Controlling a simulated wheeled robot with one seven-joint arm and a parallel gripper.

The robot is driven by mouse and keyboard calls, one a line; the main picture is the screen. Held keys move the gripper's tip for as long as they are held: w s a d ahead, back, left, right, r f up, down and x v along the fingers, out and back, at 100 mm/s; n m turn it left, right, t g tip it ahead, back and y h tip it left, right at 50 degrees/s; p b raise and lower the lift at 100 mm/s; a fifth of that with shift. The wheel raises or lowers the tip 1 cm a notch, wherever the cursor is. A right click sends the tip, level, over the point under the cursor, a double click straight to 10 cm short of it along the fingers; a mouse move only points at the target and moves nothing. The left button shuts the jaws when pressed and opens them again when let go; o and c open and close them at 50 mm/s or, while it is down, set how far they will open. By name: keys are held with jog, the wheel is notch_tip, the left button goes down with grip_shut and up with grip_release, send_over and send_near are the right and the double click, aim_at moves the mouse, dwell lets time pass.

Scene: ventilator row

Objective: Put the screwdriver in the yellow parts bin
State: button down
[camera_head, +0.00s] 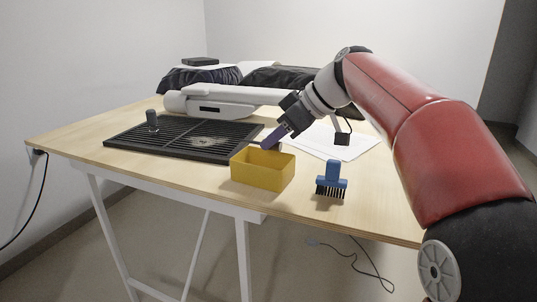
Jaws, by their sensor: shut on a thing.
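The yellow parts bin (262,178) stands open at the top near the table's front edge. My gripper (281,131) reaches in from the right and points down to the left, just above and behind the bin's rim.
A blue brush (331,180) stands right of the bin. A black grate (185,138) lies to the left, with a small dark knob-like thing (152,121) on it. White papers (345,145) lie behind. A white machine (215,101) and dark cloth bundles (200,78) fill the back.

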aim_at(282, 145)
notch_tip(282, 145, down, 2)
jog(key=shift+a+f+b, duration=0.1)
jog(key=shift+f+b, duration=0.1)
jog(key=shift+b, duration=0.2)
jog(key=shift+r, duration=0.15)
jog(key=shift+f+b, duration=0.45)
jog(key=shift+f, duration=0.15)
jog(key=c, duration=1.3)
grip_release()
jog(key=shift+r+p, duration=0.3)
jog(key=p+v, duration=0.2)
jog(key=v, duration=1.1)
jog(key=s+d+f+m+t+h, duration=0.1)
jog(key=s+d+f+m+h, duration=0.2)
jog(key=s+f+m, duration=0.4)
jog(key=s+d+f+m+t+h, duration=0.1)
jog(key=s+d+f+m+h, duration=0.3)
jog(key=s+f, duration=1.2)
notch_tip(282, 145, down, 5)
jog(key=m+h, duration=0.1)
jog(key=m, duration=0.2)
jog(key=shift+s+r+t, duration=0.15)
jog(key=shift+s+t, duration=0.15)
